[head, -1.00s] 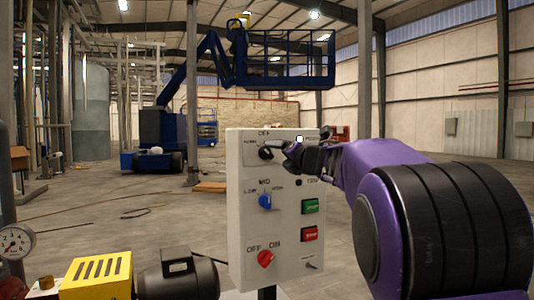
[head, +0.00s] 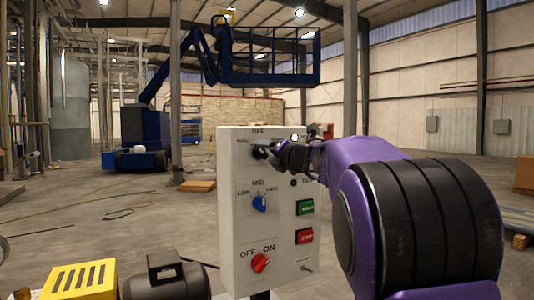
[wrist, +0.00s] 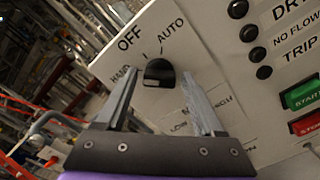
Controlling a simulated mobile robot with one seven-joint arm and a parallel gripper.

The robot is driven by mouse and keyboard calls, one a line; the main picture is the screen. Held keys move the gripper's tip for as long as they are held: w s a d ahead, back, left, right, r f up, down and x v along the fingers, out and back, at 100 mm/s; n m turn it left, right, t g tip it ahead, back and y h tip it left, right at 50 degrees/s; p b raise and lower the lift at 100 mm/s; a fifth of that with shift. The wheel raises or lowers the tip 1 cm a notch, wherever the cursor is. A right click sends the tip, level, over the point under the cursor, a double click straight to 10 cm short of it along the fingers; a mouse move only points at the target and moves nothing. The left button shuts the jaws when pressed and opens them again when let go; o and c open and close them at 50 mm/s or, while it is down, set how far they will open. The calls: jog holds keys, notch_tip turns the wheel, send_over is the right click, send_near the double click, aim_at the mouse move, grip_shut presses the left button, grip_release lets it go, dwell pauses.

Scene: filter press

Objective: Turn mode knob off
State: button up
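The mode knob (wrist: 158,73) is a black selector on a white panel, with HAND, OFF and AUTO printed around it in the wrist view. Its pale mark faces the bottom of that view; I cannot tell which label it is set to. My gripper (wrist: 160,84) is open, with one finger on each side of the knob and visible gaps to it. In the head view the knob (head: 260,152) is at the panel's upper left, and my gripper (head: 276,153) is just right of it, partly hiding that area.
The white control panel (head: 235,225) also carries a blue selector (head: 259,203), a red OFF/ON knob (head: 261,262), a green button (head: 305,207) and a red button (head: 304,236). A motor (head: 165,277) and yellow box (head: 82,285) stand at the lower left.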

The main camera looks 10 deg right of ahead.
grip_shut()
jog(key=shift+r, duration=0.1)
jog(key=shift+d+f+m+p, duration=0.1)
jog(key=shift+f+m+p, duration=0.05)
jog(key=shift+m+p, duration=1.8)
jog(key=shift+f+m+p, duration=0.1)
jog(key=shift+m+p, duration=1.35)
jog(key=shift+m, duration=1)
jog(key=shift+o, duration=1.4)
grip_release()
